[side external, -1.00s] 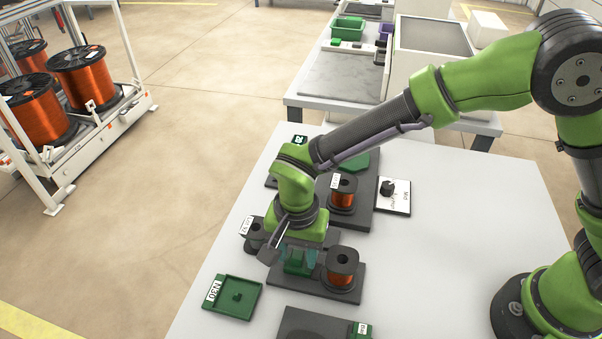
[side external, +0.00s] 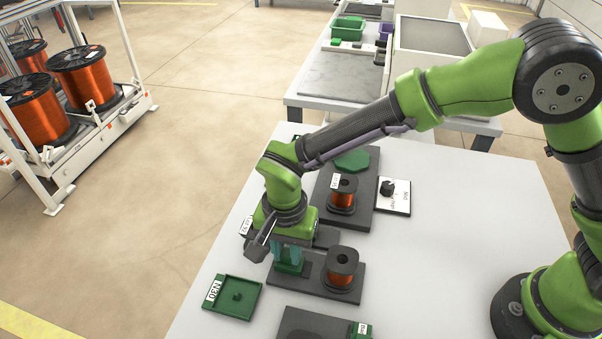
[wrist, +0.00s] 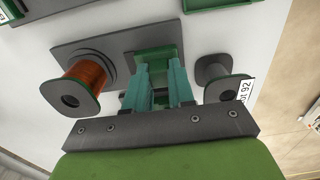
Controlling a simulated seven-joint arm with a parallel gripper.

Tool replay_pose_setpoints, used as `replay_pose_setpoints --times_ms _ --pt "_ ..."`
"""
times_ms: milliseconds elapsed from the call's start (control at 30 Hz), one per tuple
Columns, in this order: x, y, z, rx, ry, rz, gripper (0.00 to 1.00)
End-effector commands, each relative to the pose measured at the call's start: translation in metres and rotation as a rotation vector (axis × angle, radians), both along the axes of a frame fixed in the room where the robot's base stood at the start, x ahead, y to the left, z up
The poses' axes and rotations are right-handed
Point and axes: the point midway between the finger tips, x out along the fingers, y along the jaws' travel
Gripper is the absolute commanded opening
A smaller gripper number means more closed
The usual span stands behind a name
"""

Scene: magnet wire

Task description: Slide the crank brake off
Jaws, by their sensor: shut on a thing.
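My gripper (side external: 289,256) points down with its teal fingers shut on a green block, which I take to be the crank brake (side external: 290,268). The block is at the left end of a dark base plate (side external: 318,283). In the wrist view, the gripper (wrist: 158,72) has its fingers against the green block (wrist: 155,55). The fingers hide part of the block, and I cannot tell whether it still touches the plate. A copper-wound spool (side external: 342,270) stands on the plate's right end and also shows in the wrist view (wrist: 85,75).
A green tray (side external: 245,306) with a white label lies front left. Behind stand another copper spool (side external: 343,192) on a dark board and a white panel with a black knob (side external: 394,195). An empty dark spool (wrist: 217,78) is close to my gripper. The right tabletop is clear.

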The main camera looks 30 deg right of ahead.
Motion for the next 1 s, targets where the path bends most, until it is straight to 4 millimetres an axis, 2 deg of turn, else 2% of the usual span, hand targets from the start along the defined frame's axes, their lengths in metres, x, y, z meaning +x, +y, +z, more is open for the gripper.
replay_pose_setpoints --times_ms 67,100,233,567,1000 --pt "0.004 0.004 0.0 0.001 -0.003 0.001 0.0" --pt "0.004 0.004 0.001 0.001 -0.003 0.001 0.26" --pt "0.004 0.004 0.001 0.001 -0.003 0.001 0.45" --pt "0.004 0.004 0.003 0.001 -0.003 0.0 0.45" --pt "0.004 0.003 0.042 0.002 -0.004 -0.001 0.45"
